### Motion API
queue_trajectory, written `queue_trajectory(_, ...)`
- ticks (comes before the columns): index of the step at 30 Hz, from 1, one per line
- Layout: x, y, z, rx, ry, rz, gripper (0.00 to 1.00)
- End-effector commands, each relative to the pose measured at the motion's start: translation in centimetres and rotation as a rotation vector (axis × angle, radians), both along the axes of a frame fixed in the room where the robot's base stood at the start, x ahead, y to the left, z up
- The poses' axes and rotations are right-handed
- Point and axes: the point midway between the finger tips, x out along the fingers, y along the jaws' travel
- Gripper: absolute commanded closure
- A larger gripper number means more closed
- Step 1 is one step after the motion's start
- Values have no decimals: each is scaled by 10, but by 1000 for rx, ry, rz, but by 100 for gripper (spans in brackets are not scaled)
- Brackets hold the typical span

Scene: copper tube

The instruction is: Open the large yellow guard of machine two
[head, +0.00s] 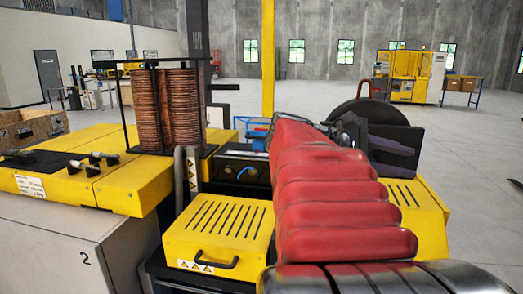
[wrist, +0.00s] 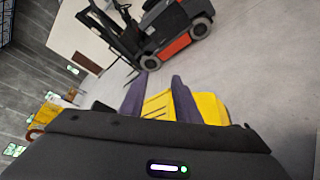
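A large yellow guard (head: 220,232) with dark slots and a black handle (head: 215,260) sits low at the front, lid down. My red-sleeved arm hides what lies to its right. My gripper (head: 392,148) is raised to the right of the guard, apart from its handle. In the wrist view its two purple fingers (wrist: 158,98) stand apart, with no object held. A yellow part (wrist: 165,105) shows between and beyond them; I cannot tell which part.
Copper tube coils (head: 168,108) stand in a black frame on the machine. A yellow post (head: 268,55) rises behind. Another slotted yellow panel (head: 415,215) is right of my arm. A forklift (wrist: 160,30) stands on open floor in the wrist view.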

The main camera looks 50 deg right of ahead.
Motion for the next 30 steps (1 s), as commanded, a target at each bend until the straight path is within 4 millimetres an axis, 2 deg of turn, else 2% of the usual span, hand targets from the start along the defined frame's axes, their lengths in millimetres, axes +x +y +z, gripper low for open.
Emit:
queue_trajectory(8, 15, 15, 5, -1, 0, 3, 70)
queue_trajectory(30, 78, 84, 28, 0, -1, 3, 70)
